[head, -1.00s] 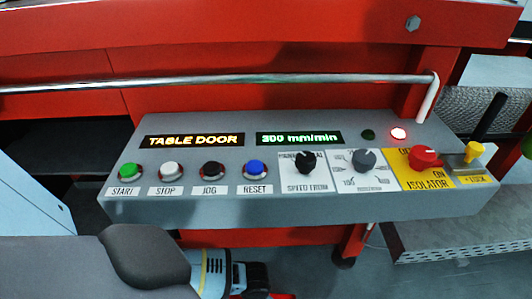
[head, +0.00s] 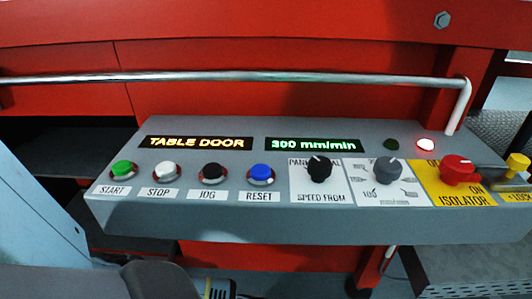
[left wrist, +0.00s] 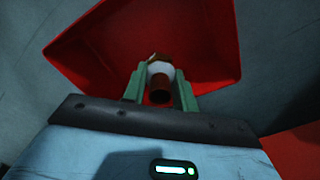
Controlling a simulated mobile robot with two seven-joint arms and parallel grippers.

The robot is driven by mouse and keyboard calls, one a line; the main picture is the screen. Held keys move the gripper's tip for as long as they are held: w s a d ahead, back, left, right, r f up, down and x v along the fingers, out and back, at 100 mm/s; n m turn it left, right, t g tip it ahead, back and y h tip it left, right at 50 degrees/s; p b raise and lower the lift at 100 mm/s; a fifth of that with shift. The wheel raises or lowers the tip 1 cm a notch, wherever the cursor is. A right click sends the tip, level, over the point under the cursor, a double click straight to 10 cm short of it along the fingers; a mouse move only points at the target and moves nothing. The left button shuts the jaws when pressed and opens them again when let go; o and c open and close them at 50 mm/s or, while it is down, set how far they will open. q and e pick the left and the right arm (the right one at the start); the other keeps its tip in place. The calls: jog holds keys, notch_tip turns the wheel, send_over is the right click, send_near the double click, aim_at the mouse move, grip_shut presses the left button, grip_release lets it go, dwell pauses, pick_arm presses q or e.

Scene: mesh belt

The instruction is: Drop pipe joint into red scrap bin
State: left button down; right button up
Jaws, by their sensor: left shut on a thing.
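In the left wrist view my left gripper (left wrist: 160,88) has green fingers shut on the pipe joint (left wrist: 160,71). The pipe joint has a pale middle and brown-copper ends. It is held in front of the open red scrap bin (left wrist: 205,35), within the bin's outline in this view. How high it is above the bin floor I cannot tell. In the head view only part of my left arm shows at the bottom left. The bin and the pipe joint are not seen there. My right gripper is not in view.
In the head view a grey control panel (head: 300,222) with buttons, knobs and a red isolator switch (head: 459,168) spans the middle. A metal rail (head: 230,81) runs behind it, along a red machine frame (head: 290,30). Grey floor surrounds the bin.

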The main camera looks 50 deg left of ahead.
pick_arm(q)
jog(key=c, duration=1.5)
grip_release()
jog(key=o, duration=0.5)
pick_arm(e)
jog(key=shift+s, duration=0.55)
pick_arm(q)
notch_tip(320, 180, up, 8)
jog(key=p, duration=0.4)
jog(key=shift+p, duration=0.4)
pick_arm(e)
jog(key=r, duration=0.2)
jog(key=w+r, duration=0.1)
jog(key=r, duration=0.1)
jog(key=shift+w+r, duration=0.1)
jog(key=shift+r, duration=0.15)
pick_arm(q)
jog(key=shift+f, duration=0.1)
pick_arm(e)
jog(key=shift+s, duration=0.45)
pick_arm(q)
jog(key=shift+s, duration=0.1)
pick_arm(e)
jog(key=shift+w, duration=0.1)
